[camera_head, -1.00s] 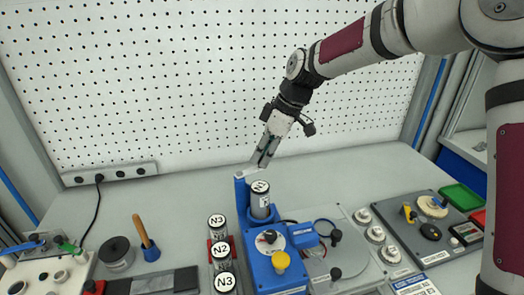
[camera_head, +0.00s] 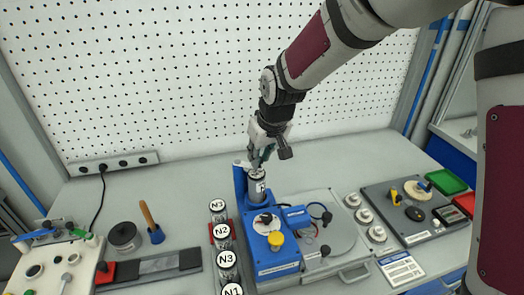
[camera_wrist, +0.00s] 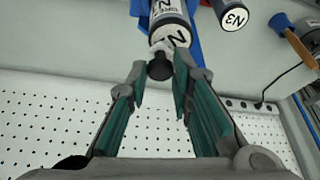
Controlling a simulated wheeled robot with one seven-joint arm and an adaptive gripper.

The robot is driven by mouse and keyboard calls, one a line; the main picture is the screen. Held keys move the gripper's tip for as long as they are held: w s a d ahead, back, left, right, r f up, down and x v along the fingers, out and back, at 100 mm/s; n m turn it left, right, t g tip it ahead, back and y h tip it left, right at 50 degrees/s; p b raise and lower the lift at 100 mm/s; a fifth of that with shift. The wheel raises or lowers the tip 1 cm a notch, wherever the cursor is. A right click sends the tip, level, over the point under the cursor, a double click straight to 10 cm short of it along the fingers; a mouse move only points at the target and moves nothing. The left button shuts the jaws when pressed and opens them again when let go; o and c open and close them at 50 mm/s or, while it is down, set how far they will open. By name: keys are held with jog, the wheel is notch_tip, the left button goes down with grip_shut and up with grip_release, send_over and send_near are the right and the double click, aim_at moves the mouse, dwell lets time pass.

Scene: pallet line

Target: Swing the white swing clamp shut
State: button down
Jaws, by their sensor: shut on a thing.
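The white swing clamp (camera_head: 241,163) sits on top of a blue post at the back left of the blue station (camera_head: 283,254). A labelled canister (camera_head: 257,186) stands upright in the station beside the post. My gripper (camera_head: 257,164) is over the canister top, close against the clamp. In the wrist view, my gripper (camera_wrist: 158,75) has its fingertips on either side of a dark round knob (camera_wrist: 160,67), which looks like the clamp's handle. The canister's top (camera_wrist: 176,38) is just beyond it. The fingers hide most of the clamp's white arm.
Several labelled canisters (camera_head: 222,236) stand in a row left of the station. A grey plate (camera_head: 325,230) lies right of it, then round weights (camera_head: 365,216) and a dark panel (camera_head: 420,212). A wooden-handled tool (camera_head: 151,222) stands at left. The bench behind is clear.

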jog(key=shift+s+a+r+m+h+p, duration=0.1)
jog(key=shift+s+a+m+h+p, duration=0.2)
jog(key=shift+m, duration=0.35)
jog(key=shift+s+a+m+h+p, duration=0.1)
jog(key=shift+s+m+h+p, duration=0.2)
jog(key=shift+m, duration=0.35)
jog(key=c, duration=1.4)
grip_release()
jog(key=shift+s, duration=0.1)
jog(key=v, duration=1.2)
jog(key=shift+s+d, duration=0.1)
jog(key=shift+s, duration=0.05)
